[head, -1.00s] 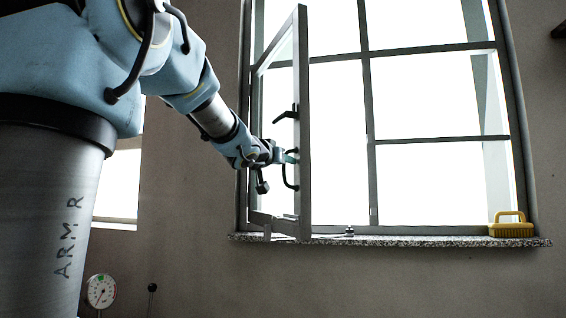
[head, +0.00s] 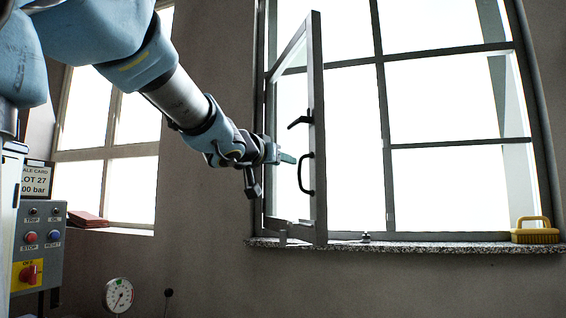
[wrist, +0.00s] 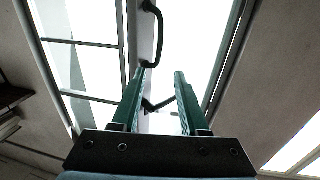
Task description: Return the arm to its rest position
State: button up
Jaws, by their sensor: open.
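My gripper (head: 288,158) is at the end of my blue and grey arm, left of the open window sash (head: 318,120) in the head view. In the wrist view the two green fingers of my gripper (wrist: 160,90) are apart with nothing held between them. The black pull handle (head: 306,174) on the sash is just right of the fingertips in the head view. It also shows beyond the fingers in the wrist view (wrist: 158,35). A black lever handle (head: 300,122) sits above it. I cannot tell the exact gap between fingertips and sash.
A stone sill (head: 450,246) runs under the window, with a yellow brush (head: 535,233) at its right end. A control box (head: 38,247) with a red switch stands at the left. A round gauge (head: 118,295) is at the bottom. The wall between the windows is clear.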

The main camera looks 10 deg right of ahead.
jog(key=w+a+f+n+g+y, duration=0.15)
jog(key=a+f+y, duration=0.35)
jog(key=f, duration=0.9)
jog(key=a+f+n+g+y, duration=0.35)
jog(key=a+f, duration=0.45)
jog(key=f, duration=0.6)
jog(key=s+a+f+g+y, duration=0.1)
jog(key=s+a+f+g, duration=0.2)
jog(key=s+f, duration=0.6)
jog(key=s+a+f+n+g+y, duration=0.1)
jog(key=s+a+f+g, duration=0.2)
jog(key=s+f, duration=0.5)
notch_tip(320, 180, down, 2)
jog(key=shift+s+a+g, duration=0.3)
jog(key=shift+s+g, duration=0.1)
jog(key=shift+g, duration=0.4)
